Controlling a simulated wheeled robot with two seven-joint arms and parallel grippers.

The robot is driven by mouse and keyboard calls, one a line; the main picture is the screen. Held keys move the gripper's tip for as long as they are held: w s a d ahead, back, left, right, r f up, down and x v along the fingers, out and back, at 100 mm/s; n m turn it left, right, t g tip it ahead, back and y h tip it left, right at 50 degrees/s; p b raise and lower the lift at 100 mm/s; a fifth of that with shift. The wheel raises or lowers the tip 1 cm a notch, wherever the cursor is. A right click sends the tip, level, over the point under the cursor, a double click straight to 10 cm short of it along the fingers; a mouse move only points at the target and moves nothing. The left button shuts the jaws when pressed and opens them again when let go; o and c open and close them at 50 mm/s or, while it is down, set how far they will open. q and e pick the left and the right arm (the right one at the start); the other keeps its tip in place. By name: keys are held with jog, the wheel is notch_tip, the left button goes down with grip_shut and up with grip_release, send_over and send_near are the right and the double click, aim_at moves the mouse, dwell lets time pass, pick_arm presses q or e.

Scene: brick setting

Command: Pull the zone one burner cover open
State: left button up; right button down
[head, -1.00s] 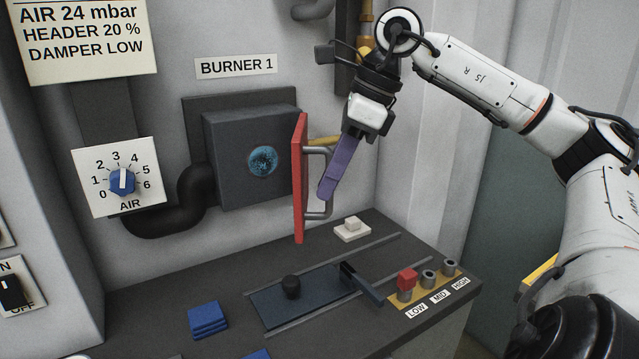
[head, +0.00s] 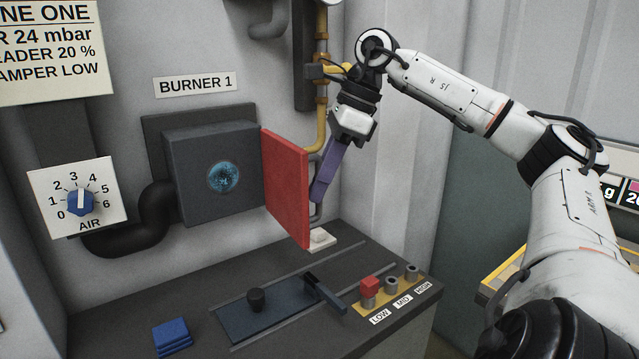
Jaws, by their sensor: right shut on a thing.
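The red burner cover (head: 287,187) stands swung out on the right side of the dark burner box (head: 198,165), under the BURNER 1 label (head: 194,84). The box front is uncovered, and a round port with a blue glow (head: 224,177) shows in it. My right gripper (head: 320,190), with purple fingers, is shut on the cover's grey bar handle (head: 319,212). The cover's edge and the fingers hide much of the handle. My left gripper is out of view.
Below is a dark bench with a sliding plate and black knob (head: 256,298), a lever (head: 325,293), a red block (head: 370,287) at LOW and blue pads (head: 172,337). A yellow pipe (head: 321,120) runs behind the cover. The AIR dial (head: 80,202) is at left.

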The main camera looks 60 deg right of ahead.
jog(key=shift+w+r, duration=0.1)
jog(key=shift+r, duration=0.05)
jog(key=c, duration=1.8)
grip_release()
jog(key=shift+w, duration=0.1)
jog(key=p+v, duration=0.2)
jog(key=v, duration=0.8)
